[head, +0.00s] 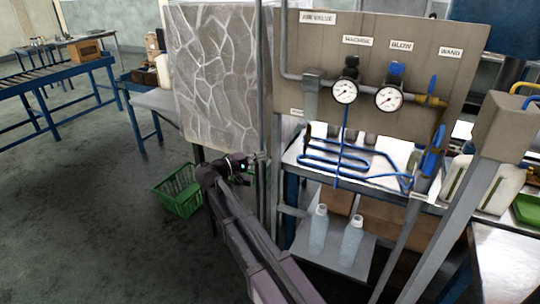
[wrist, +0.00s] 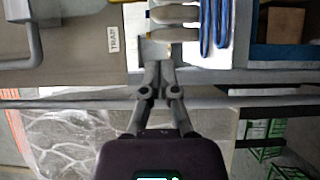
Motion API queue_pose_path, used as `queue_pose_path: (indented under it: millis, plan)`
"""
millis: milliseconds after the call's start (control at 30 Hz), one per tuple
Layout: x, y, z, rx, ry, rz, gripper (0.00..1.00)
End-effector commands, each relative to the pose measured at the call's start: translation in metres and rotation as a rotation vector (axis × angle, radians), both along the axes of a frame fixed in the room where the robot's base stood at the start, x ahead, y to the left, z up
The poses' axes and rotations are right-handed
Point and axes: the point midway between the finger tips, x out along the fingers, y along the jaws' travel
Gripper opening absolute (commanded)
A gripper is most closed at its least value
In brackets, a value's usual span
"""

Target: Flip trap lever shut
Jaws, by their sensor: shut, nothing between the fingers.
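The TRAP label (wrist: 114,39) is on the brown panel in the wrist view, turned sideways. A small pale grey piece (wrist: 155,50) lies at the panel's edge beside it, just ahead of my fingertips; I cannot tell if it is the trap lever or which way it stands. My gripper (wrist: 158,66) is shut and empty, its fingertips close to that piece; contact cannot be told. In the head view my gripper (head: 255,160) is beside the thin upright pipe, below the panel (head: 290,60). No trap lever can be made out there.
A grey upright pipe (head: 262,100) runs close by my gripper and crosses the wrist view (wrist: 80,103). A green basket (head: 178,190) stands on the floor at left.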

Motion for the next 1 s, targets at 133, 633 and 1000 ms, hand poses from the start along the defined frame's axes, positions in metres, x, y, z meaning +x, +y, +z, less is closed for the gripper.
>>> queue_pose_path:
  millis: [133, 633, 1000]
  plan:
    - [0.006, -0.013, 0.0, 0.0, 0.0, -0.001, 0.0]
    - [0.038, -0.076, 0.001, 0.0, 0.0, -0.001, 0.0]
    - [0.029, -0.114, 0.001, 0.0, 0.0, 0.002, 0.0]
